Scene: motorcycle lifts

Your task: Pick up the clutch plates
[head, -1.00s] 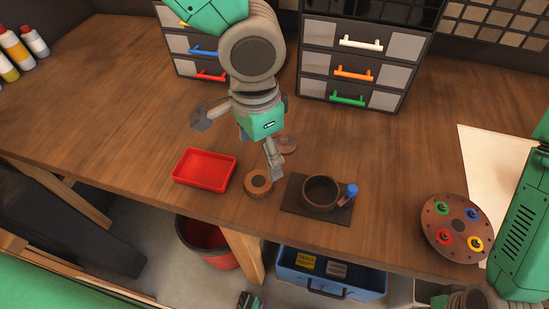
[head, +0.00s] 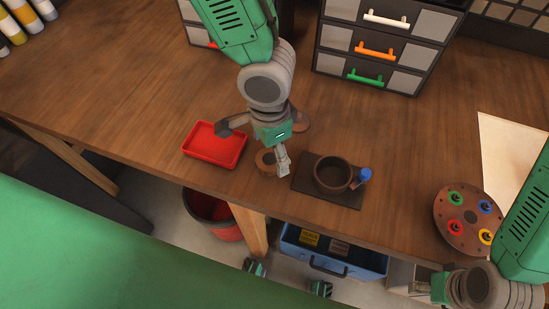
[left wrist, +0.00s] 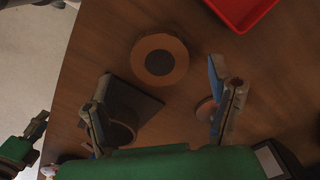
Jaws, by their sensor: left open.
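A brown ring-shaped stack (head: 265,161), which looks like the clutch plates, sits on the wooden bench between the red tray and a dark mat. It shows as a round disc with a dark centre in the left wrist view (left wrist: 160,60). My left gripper (head: 253,145) is open above the stack. One finger overlaps the tray's right edge in the picture, the other the stack's right side. In the left wrist view the open fingers (left wrist: 162,76) show either side of and below the disc, apart from it. My right gripper (head: 440,287) is at the lower right, its jaws unclear.
The red tray (head: 216,159) is left of the stack. A round cup-like part (head: 333,190) and a blue-topped item (head: 364,174) are on the dark mat (head: 310,186). A flat disc (head: 301,121) lies behind the gripper. A plate with coloured rings (head: 457,227) is right. Drawers stand behind.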

